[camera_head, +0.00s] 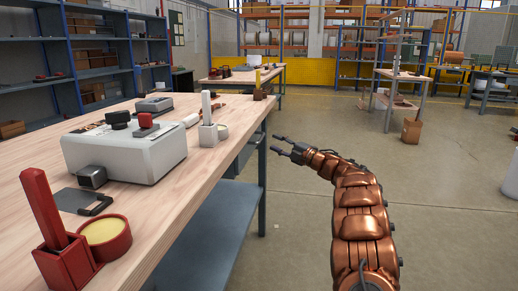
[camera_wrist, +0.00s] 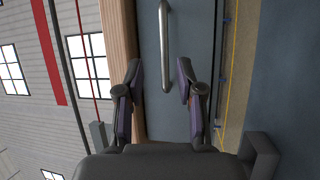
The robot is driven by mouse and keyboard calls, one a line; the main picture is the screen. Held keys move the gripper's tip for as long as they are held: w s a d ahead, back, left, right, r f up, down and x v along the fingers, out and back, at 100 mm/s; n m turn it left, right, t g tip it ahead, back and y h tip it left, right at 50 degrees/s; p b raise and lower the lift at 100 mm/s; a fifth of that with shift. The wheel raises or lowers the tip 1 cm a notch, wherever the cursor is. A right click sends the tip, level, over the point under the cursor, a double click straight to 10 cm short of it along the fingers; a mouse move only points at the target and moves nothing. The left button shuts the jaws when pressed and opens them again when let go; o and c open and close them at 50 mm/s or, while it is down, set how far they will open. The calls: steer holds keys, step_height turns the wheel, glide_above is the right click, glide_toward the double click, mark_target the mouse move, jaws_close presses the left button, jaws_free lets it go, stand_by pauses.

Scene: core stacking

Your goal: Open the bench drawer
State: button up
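In the wrist view, which is turned sideways, the grey drawer front (camera_wrist: 195,40) lies ahead beside the bench's wooden edge (camera_wrist: 118,35). The drawer looks shut. In the head view my gripper (camera_head: 277,144) is just right of the wooden bench (camera_head: 165,215); the handle cannot be made out there.
The bench top carries a grey device (camera_head: 125,152), a red holder (camera_head: 66,262), a yellow-filled red cup (camera_head: 105,235) and a white holder (camera_head: 208,130). A lower shelf (camera_head: 205,235) sits under the bench.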

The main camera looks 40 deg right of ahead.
mark_target(262, 137)
steer(key=shift+n+y, duration=0.3)
steer(key=shift+y, duration=0.1)
steer(key=shift+f+b+x, duration=0.1)
steer(key=shift+b+x, duration=0.25)
steer(key=shift+x, duration=1.5)
steer(key=shift+f+b+x, duration=0.15)
steer(key=shift+b+x, duration=0.2)
steer(key=shift+x, duration=1.45)
steer(key=shift+w+a, duration=0.1)
steer(key=shift+a, duration=0.05)
jaws_close()
